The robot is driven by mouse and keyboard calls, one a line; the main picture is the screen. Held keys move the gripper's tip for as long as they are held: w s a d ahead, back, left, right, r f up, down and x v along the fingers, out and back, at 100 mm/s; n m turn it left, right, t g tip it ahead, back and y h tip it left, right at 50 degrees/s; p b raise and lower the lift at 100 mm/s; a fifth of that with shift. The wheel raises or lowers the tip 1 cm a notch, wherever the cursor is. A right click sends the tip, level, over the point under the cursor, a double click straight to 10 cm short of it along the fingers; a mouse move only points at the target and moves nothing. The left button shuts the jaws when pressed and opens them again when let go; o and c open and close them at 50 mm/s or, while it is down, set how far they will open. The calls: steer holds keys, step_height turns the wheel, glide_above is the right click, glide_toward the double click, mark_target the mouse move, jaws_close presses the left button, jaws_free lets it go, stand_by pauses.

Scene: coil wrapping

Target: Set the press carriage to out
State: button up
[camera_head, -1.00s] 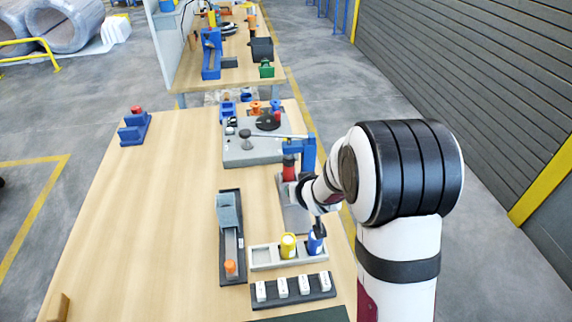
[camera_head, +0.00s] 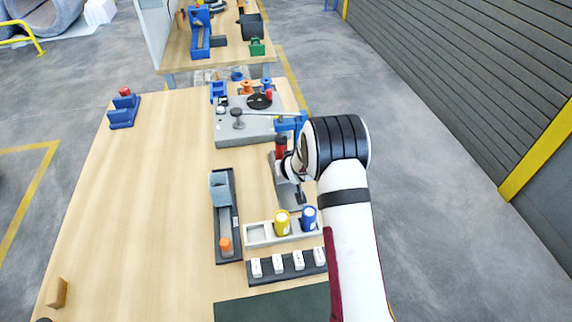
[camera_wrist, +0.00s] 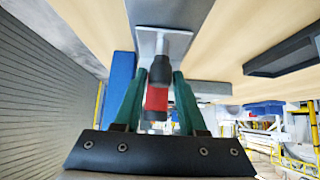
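The press has a blue frame (camera_head: 290,122) and a pale grey base plate (camera_head: 284,192). It stands on the right side of the table in the head view. In the wrist view this red and black cylinder (camera_wrist: 157,95) is joined by a silver shaft to the grey plate (camera_wrist: 160,42). My gripper (camera_wrist: 162,76) has its green fingers on either side of the cylinder, with narrow gaps showing. It looks open. In the head view my arm hides the fingers and part of the press.
A tray (camera_head: 257,234) with a yellow (camera_head: 282,223) and a blue container (camera_head: 308,218) lies nearer the camera. A dark rail (camera_head: 227,252) with an orange knob is to the left. A grey machine (camera_head: 232,130) with a black disc is behind. The table's left side is mostly clear.

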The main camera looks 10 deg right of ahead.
jaws_close()
stand_by(1.1)
